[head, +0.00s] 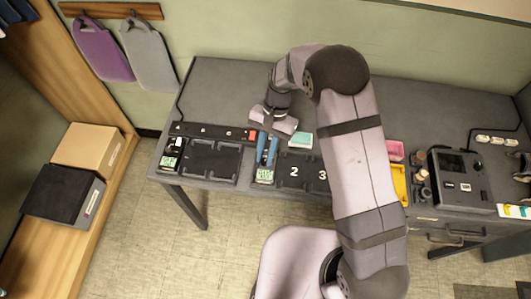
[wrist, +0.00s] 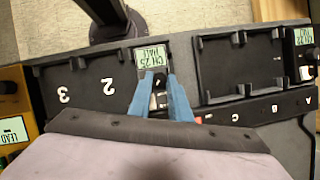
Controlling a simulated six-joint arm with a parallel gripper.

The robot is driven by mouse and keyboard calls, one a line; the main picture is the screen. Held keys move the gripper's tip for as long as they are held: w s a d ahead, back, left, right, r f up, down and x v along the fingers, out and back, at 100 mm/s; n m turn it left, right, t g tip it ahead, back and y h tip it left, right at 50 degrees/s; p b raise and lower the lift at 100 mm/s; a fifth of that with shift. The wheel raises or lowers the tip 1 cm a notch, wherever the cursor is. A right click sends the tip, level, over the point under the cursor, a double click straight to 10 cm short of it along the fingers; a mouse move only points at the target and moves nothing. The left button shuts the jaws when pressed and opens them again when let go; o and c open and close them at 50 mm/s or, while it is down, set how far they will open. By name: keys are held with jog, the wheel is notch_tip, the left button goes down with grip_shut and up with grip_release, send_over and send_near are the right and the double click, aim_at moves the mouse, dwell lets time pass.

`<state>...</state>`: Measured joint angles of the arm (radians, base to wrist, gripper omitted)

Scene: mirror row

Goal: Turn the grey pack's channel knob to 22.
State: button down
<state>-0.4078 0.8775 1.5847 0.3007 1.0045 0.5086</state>
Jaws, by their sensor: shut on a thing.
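The pack (wrist: 159,101) between my fingers is pale with dark parts; I take it for the grey pack. Its lit green display (wrist: 150,56) appears upside down in the wrist view and seems to read CH 25 HALL. The display also shows in the head view (head: 264,176), too small to read. My gripper (wrist: 160,78) has blue fingers pointing down over the pack, shut on a small dark channel knob just beside the display. The fingers hide most of the knob, so I cannot tell its pointer. In the head view my gripper (head: 266,158) stands over the same pack.
Another pack with a green display (head: 168,161) stands at the far left of the rack. Empty dark bays (head: 210,160) lie between. Numbered slots (wrist: 85,92) sit on the other side. A yellow pack (wrist: 12,131) shows at the wrist view's left edge.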

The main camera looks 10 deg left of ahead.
jog(key=shift+a+n+h, duration=0.1)
jog(key=shift+n+h, duration=0.2)
jog(key=shift+n, duration=0.4)
jog(key=n+h, duration=0.1)
jog(key=n, duration=0.1)
jog(key=shift+a+n+b, duration=0.15)
jog(key=shift+n+b, duration=0.15)
jog(key=shift+n, duration=0.1)
jog(key=shift+a+n+h, duration=0.1)
jog(key=shift+n+h, duration=0.6)
jog(key=shift+n, duration=0.9)
jog(key=c, duration=1.6)
grip_release()
jog(key=shift+c, duration=0.2)
